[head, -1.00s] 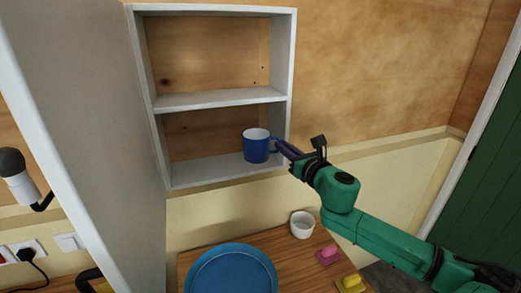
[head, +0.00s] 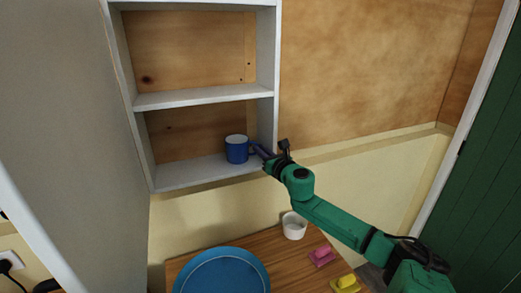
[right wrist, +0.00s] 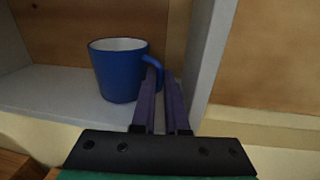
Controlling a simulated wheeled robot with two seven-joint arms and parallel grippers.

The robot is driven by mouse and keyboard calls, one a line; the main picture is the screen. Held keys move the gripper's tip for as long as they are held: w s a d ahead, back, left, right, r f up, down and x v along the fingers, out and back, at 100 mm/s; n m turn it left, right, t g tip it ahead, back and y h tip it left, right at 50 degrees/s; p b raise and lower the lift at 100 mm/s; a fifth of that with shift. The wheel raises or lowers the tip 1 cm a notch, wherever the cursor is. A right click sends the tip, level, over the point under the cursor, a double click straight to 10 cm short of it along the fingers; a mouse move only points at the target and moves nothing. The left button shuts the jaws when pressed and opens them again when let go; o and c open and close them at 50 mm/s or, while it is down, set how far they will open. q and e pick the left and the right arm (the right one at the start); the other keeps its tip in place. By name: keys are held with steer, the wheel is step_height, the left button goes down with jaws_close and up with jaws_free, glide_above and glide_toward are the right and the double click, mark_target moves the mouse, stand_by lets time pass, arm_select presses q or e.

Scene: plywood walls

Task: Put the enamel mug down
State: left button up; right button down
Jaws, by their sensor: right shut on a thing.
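The blue enamel mug (head: 236,149) with a white inside is upright in the lower compartment of the white wall cabinet, at its right end. In the right wrist view the mug (right wrist: 117,72) appears at or on the cabinet's bottom shelf (right wrist: 52,90); I cannot tell for sure whether its base touches. My right gripper (head: 256,151) is shut on the mug's handle, reaching in from the right. In the right wrist view its purple fingers (right wrist: 160,84) are on the handle (right wrist: 152,64). My left gripper is not in view.
The cabinet's right side wall (right wrist: 205,50) stands close to my right fingers. A large door or panel (head: 65,130) fills the left. Below, a wooden table (head: 275,250) holds a blue plate (head: 222,275), white cup (head: 294,226), pink block (head: 321,255) and yellow block (head: 346,284).

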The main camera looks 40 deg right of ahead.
steer(key=shift+a, duration=0.15)
steer(key=c, duration=1.2)
jaws_free()
steer(key=shift+f, duration=0.1)
steer(key=shift+s, duration=0.1)
steer(key=shift+s, duration=0.55)
steer(key=v, duration=1.1)
steer(key=shift+w+r, duration=0.1)
steer(key=shift+r, duration=0.1)
steer(key=shift+w, duration=0.1)
